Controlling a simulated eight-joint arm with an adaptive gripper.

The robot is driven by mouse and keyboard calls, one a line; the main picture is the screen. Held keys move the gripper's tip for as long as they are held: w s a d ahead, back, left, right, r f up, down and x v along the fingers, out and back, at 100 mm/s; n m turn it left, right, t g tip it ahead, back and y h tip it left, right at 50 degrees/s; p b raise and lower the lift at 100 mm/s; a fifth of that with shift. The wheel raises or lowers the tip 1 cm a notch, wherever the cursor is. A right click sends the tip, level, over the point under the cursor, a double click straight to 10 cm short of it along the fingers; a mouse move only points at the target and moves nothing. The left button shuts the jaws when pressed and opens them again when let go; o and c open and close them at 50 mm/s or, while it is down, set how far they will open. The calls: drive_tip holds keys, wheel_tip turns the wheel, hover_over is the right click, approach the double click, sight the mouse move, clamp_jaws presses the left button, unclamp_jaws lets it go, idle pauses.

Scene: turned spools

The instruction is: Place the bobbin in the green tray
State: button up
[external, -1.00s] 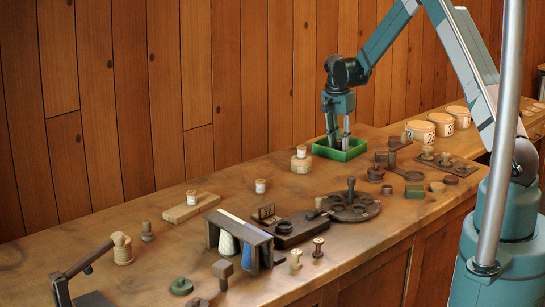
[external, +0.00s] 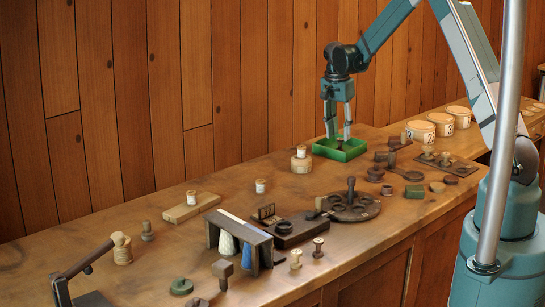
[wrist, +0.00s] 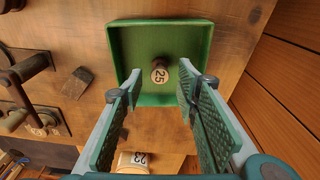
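The bobbin (wrist: 160,74), a brown spool with a pale end marked 25, is inside the green tray (wrist: 117,42) in the wrist view, apart from the tray's walls. The tray also shows in the external view (external: 362,153), at the back edge of the bench. My gripper (external: 338,137) is above the tray, pointing down. In the wrist view my gripper (wrist: 160,72) has its two fingers spread apart, with the bobbin below and between the fingertips, touching neither as far as I can see.
Several numbered round tubs (external: 421,131) stand at the right. A dark wheel-shaped rack (external: 352,205) is in front. The wooden wall is close behind.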

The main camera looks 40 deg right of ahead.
sight(338, 140)
wheel_tip(338, 140, up, 8)
drive_tip(key=shift+a+f, duration=0.2)
drive_tip(key=shift+a, duration=0.25)
drive_tip(key=shift+s, duration=0.1)
idle(0.4)
drive_tip(key=s+a+r+n+t, duration=0.2)
drive_tip(key=s+a+r+n, duration=0.2)
drive_tip(key=s+a+r, duration=0.5)
drive_tip(key=s+a+r+n+t, duration=0.1)
drive_tip(key=s+a+r+n, duration=0.3)
drive_tip(key=s+a+r, duration=0.5)
drive_tip(key=s+a+n+t, duration=0.2)
drive_tip(key=s+a+n, duration=0.2)
drive_tip(key=s, duration=0.9)
drive_tip(key=s+a+r+n+t+y, duration=0.1)
drive_tip(key=s+a+n, duration=0.3)
drive_tip(key=s, duration=0.9)
drive_tip(key=shift+a+n+t, duration=0.3)
drive_tip(key=shift+n+t, duration=0.1)
drive_tip(key=shift+t, duration=0.1)
